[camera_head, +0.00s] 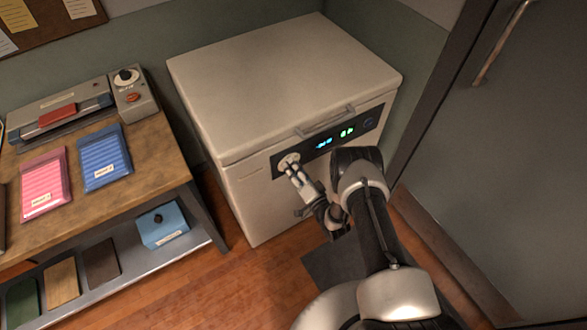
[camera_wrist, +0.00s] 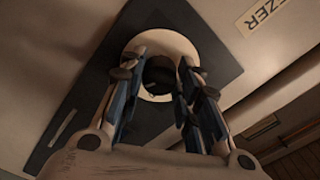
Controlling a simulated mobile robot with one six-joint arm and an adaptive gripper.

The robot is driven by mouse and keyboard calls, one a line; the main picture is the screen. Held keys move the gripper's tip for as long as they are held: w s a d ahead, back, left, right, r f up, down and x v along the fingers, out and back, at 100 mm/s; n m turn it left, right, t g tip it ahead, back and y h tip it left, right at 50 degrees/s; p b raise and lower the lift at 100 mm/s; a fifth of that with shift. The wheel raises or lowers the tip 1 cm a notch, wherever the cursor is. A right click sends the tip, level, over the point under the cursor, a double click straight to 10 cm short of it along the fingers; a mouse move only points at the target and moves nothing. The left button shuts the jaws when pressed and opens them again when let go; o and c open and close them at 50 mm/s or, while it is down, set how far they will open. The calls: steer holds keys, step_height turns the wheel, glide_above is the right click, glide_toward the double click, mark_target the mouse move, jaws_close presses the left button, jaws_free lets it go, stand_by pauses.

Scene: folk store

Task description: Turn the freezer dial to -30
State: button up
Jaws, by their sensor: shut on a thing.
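The freezer (camera_head: 285,85) is a cream chest with a closed lid. A dark control panel (camera_head: 366,124) runs along its upper front, with a blue and a green lit display (camera_head: 347,132) too small to read surely. The freezer dial (camera_head: 287,160) sits at the panel's left end, partly hidden by my gripper (camera_head: 291,166). In the wrist view, a pale ring surrounds the dark dial (camera_wrist: 160,74), and my gripper (camera_wrist: 160,82) has a finger on each side of it, shut on it. The dial's pointer and marks cannot be made out.
A wooden table (camera_head: 150,185) at left holds a pink packet (camera_head: 45,182), a blue packet (camera_head: 104,158) and a sealing machine (camera_head: 65,107). Its lower shelf holds a blue box (camera_head: 163,224). A grey door (camera_head: 510,140) stands close at right.

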steer(key=shift+s, duration=0.1)
steer(key=o, duration=1.1)
steer(key=v, duration=1.2)
